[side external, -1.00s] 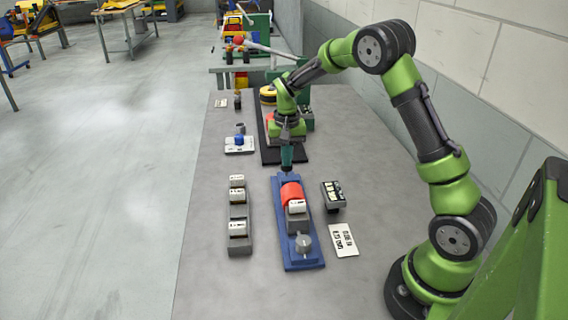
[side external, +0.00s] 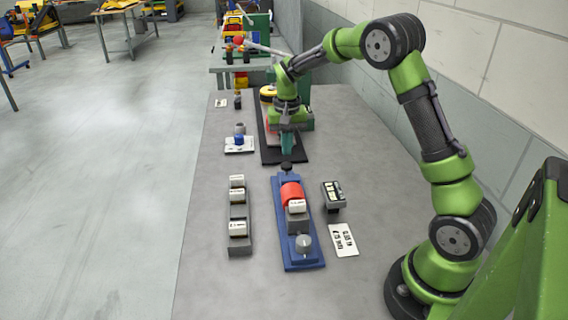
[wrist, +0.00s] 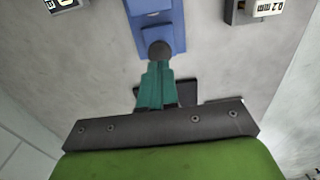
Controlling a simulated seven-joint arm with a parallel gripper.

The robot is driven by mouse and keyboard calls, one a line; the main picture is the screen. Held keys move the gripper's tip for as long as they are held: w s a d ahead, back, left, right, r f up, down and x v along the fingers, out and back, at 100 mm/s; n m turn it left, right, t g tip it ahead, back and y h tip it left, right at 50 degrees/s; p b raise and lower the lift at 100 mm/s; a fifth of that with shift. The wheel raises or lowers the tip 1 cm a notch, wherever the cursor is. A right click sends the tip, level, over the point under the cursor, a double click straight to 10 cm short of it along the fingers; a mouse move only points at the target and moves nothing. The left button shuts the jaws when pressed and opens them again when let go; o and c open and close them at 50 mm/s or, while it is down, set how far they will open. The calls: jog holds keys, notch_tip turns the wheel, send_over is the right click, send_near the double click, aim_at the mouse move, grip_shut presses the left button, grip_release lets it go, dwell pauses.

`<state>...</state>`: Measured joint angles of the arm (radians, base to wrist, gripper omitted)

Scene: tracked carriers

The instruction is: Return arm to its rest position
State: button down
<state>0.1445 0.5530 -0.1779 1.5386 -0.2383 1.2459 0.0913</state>
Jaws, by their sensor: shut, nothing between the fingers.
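My gripper (side external: 287,148) hangs pointing down near the far end of the blue fixture (side external: 302,260). Its teal fingers are together with nothing held; in the wrist view the shut fingers (wrist: 157,84) point toward the blue base (wrist: 158,28). A dark round knob (wrist: 160,50) shows right at the fingertips; I cannot tell whether they touch. The blue fixture carries a red rounded part (side external: 291,191), a white labelled block (side external: 297,206) and a grey knob (side external: 303,243).
A grey rack (side external: 239,247) with several white blocks lies left of the fixture. A dark labelled box (side external: 333,194) and a white card (side external: 343,240) lie right. A black base (side external: 283,157) is behind. The wall is close on the right; the table's left front is clear.

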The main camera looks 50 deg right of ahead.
dwell(0.4)
jog(key=s+a+r+n+t, duration=0.1)
jog(key=s+a+r+t, duration=0.1)
jog(key=s+a+r, duration=0.2)
jog(key=s+a+r+n+t+y, duration=0.1)
jog(key=s+a+r, duration=0.4)
jog(key=s, duration=0.5)
jog(key=s+a+r+n+t+y, duration=0.1)
jog(key=s+a+r+n+t, duration=0.2)
jog(key=s+a, duration=0.4)
jog(key=shift+s+r+t, duration=0.3)
jog(key=shift+r+t, duration=0.3)
jog(key=shift+r, duration=0.2)
